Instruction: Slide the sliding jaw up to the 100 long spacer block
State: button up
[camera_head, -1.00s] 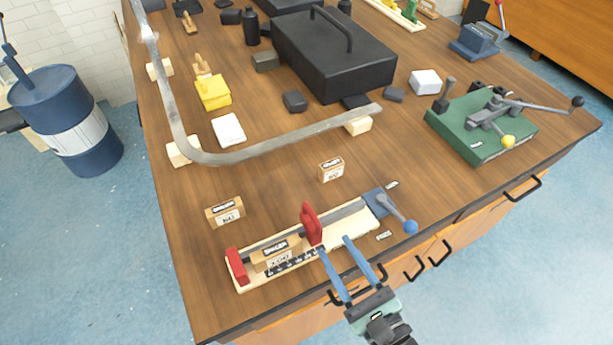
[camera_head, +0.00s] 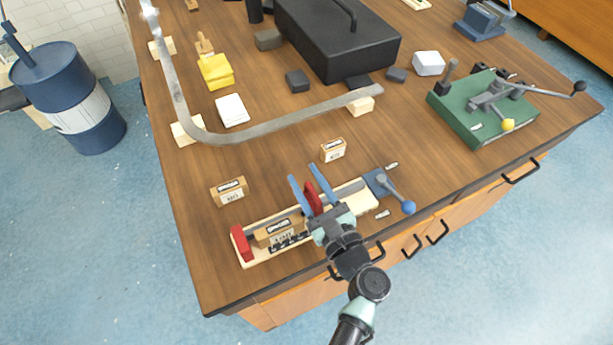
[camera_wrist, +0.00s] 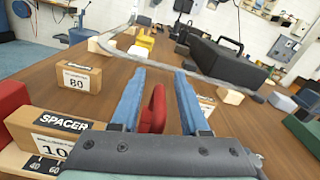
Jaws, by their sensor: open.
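The red sliding jaw (camera_head: 313,198) stands upright on the rail of the cream vise base (camera_head: 361,205). It also shows in the wrist view (camera_wrist: 154,110), between my gripper's fingers. My gripper (camera_head: 309,187) is open, with one blue finger on each side of the jaw; I cannot tell whether either touches it. The 100 long spacer block (camera_head: 279,231) lies on the base between the red fixed jaw (camera_head: 241,243) at the left end and the sliding jaw. In the wrist view the spacer block (camera_wrist: 55,130) is at the left, label partly hidden.
The 80 spacer (camera_head: 230,191) and another spacer block (camera_head: 333,150) stand on the table behind the vise. A blue-knobbed lever (camera_head: 396,193) is at the vise's right end. A bent metal bar (camera_head: 270,128) and green fixture (camera_head: 484,109) lie farther back.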

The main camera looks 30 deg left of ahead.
grip_shut()
dwell(0.3)
dwell(1.2)
